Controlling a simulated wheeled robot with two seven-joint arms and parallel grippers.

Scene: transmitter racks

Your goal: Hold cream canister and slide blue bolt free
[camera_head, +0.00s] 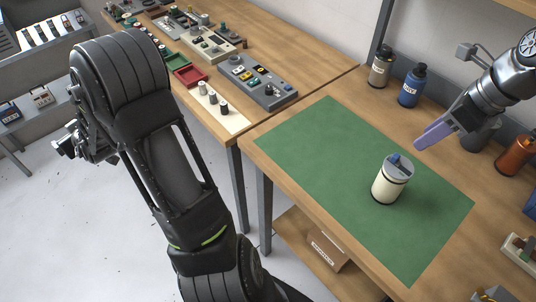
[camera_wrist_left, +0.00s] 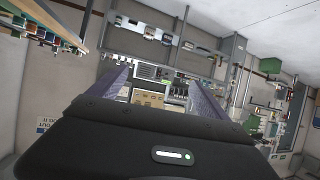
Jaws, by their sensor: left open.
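The cream canister (camera_head: 388,186) stands upright on the green mat (camera_head: 320,160). Its lid is grey, and the blue bolt (camera_head: 400,163) lies on top of that lid. My right gripper (camera_head: 428,137), with purple fingers, is above and to the right of the canister, apart from it. Its fingers overlap in this view, so its opening is unclear; nothing shows between them. My left gripper (camera_wrist_left: 160,92) is open and empty in the left wrist view, far from the canister and facing distant racks.
A grey control box (camera_head: 258,82) and a red tray (camera_head: 189,75) are on the left table. The mat around the cream canister is clear.

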